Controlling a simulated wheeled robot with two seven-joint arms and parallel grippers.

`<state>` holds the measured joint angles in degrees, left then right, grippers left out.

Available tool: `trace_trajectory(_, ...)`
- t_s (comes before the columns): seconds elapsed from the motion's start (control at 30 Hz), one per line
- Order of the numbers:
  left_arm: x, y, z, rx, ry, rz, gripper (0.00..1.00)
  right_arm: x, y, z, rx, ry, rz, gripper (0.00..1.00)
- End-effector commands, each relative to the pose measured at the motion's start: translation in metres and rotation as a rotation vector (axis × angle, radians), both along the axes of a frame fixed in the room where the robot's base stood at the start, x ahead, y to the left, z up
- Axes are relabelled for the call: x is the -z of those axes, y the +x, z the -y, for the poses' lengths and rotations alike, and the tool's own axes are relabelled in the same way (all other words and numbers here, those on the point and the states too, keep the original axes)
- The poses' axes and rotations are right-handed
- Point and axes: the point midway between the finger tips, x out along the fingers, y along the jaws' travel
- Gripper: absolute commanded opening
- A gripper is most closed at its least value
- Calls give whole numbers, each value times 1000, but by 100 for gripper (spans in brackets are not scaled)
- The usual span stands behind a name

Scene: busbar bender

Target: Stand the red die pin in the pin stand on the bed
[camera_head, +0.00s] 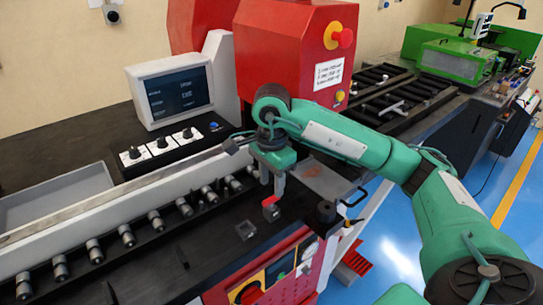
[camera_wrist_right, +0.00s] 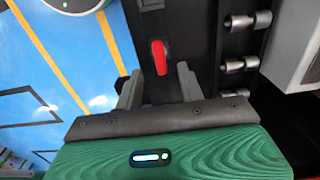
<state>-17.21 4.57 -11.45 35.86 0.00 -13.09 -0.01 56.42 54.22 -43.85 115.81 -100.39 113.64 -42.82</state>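The red die pin (camera_head: 270,201) is on the dark bed, just below my right gripper; a small grey part shows under its red top. In the right wrist view the red pin (camera_wrist_right: 159,57) lies ahead of and between the fingers, with gaps on both sides. My right gripper (camera_head: 272,184) points down, open and empty. Its two fingers (camera_wrist_right: 158,88) stand apart in the wrist view. A small square block with a recess, apparently the pin stand (camera_head: 246,230), is on the bed left of and nearer than the pin. It looks empty. My left gripper is not in view.
A row of metal rollers (camera_head: 127,235) and a long bar (camera_head: 100,200) run along the left. The red machine head (camera_head: 290,60) rises behind my gripper. The bed around the stand is mostly clear.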

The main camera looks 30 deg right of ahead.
Motion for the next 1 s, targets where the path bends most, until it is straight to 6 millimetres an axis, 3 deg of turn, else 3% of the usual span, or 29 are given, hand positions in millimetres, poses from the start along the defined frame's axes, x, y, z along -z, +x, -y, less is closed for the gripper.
trace_trajectory(0.23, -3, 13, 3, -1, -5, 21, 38, -39, 0, 0, 0, -1, 3, 39)
trace_trajectory(0.53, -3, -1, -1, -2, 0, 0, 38, -76, 0, 0, -1, -1, 3, 39)
trace_trajectory(0.7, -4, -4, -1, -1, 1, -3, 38, -89, 0, 0, 0, 0, 1, 39)
trace_trajectory(1.0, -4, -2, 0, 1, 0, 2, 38, -95, 0, 0, 0, 0, -1, 39)
